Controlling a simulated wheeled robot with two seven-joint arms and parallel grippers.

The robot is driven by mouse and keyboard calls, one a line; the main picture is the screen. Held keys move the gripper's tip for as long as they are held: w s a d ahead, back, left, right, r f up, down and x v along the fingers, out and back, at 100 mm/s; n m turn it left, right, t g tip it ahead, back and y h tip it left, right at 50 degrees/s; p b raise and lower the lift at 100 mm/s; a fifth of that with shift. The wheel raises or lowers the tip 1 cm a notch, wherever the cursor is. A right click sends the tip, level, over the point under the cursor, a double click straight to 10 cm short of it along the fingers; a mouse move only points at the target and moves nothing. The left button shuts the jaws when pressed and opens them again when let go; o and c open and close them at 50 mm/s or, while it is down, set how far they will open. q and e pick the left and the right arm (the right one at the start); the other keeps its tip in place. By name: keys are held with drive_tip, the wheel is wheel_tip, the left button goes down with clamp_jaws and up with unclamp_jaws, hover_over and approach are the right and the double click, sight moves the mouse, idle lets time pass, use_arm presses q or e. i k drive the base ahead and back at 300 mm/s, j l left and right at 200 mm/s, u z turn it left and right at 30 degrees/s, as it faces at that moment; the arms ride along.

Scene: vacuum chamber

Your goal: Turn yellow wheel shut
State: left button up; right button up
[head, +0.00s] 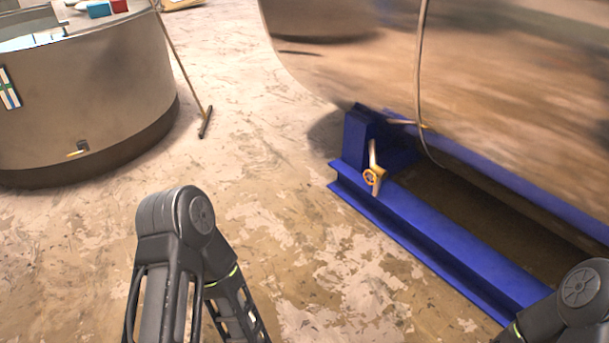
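A small yellow wheel (373,177) shows in the head view, right of the middle. It sits at the blue beam, by a short pale stem or pipe (373,153) that runs up and down there. My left arm shows at the bottom, left of the middle, and a part of my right arm shows at the bottom right corner. Both are apart from the wheel. Neither gripper's fingers are in view.
A large metal tank (480,80) rests over a blue steel frame (440,236) on the right. A round metal vat (85,95) stands at upper left. A long-handled tool (190,75) leans near it. The worn floor (260,190) between is clear.

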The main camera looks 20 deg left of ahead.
sight(372, 176)
drive_tip(key=i+z, duration=0.1)
drive_tip(key=z, duration=0.2)
drive_tip(key=i+z, duration=0.15)
drive_tip(key=z, duration=0.15)
drive_tip(key=i+j+z, duration=0.25)
drive_tip(key=i+j, duration=0.2)
drive_tip(key=i+j+z, duration=0.2)
drive_tip(key=i+j, duration=0.35)
drive_tip(key=i+j+z, duration=0.25)
drive_tip(key=i+j, duration=0.2)
drive_tip(key=j, duration=0.15)
drive_tip(key=i+j, duration=0.4)
drive_tip(key=j, duration=0.2)
drive_tip(key=i+j, duration=0.45)
drive_tip(key=j, duration=0.15)
